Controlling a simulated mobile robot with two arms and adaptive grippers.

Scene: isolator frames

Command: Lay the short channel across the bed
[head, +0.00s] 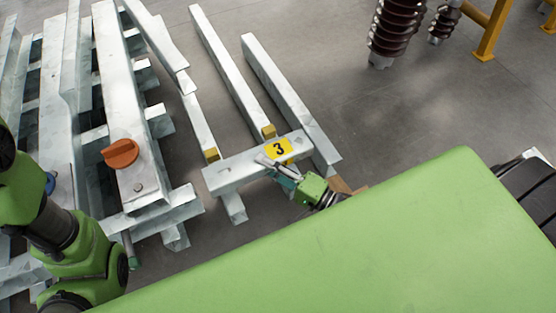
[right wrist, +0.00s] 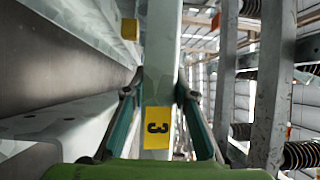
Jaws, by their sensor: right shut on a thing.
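The short channel (head: 235,174) is a pale galvanized bar with a yellow label marked 3. It extends crosswise over the near ends of the bed, a set of long parallel grey rails (head: 288,98) low on the floor. I cannot tell whether it touches them. My right gripper (head: 278,167) is shut on the channel by the label. In the right wrist view the channel (right wrist: 158,85) runs between both teal fingers, with the label close to the palm.
A larger grey steel frame with an orange knob (head: 120,153) stands at the left. Brown ribbed insulators (head: 397,30) and a yellow stand (head: 492,32) are at the back right. Open floor lies right of the rails. My green body covers the bottom right.

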